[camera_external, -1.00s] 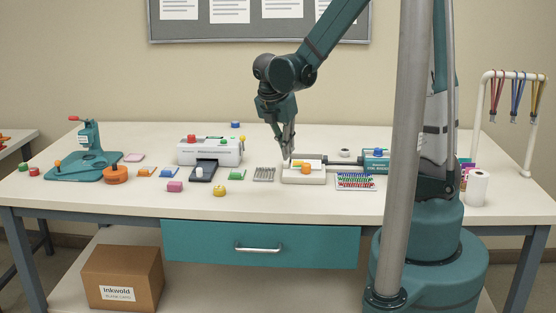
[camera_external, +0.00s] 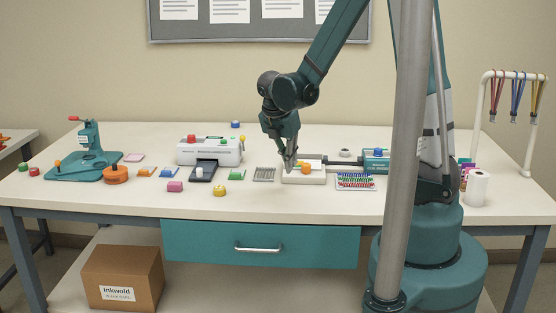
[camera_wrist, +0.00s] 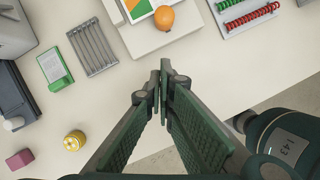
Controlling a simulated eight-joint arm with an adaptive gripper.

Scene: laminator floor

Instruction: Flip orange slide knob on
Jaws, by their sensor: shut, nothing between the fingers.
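An orange knob (camera_external: 305,169) sits on a low white block (camera_external: 304,180) on the table, right of centre. In the wrist view the round orange knob (camera_wrist: 164,17) is at the top, beside an orange, white and green card (camera_wrist: 138,8) on the block (camera_wrist: 145,40). My gripper (camera_external: 290,171) is shut and empty, pointing down at the block's left part, left of the knob. In the wrist view its fingertips (camera_wrist: 163,68) meet below the block's front edge, apart from the knob. Whether the tips touch the block is unclear in the external view.
A white laminator (camera_external: 210,150) with red, green and yellow knobs stands to the left. A wire rack (camera_external: 264,174) lies left of the block, a tray of red and green coils (camera_external: 356,182) right of it. A teal box (camera_external: 376,160) with a dark rod stands behind right.

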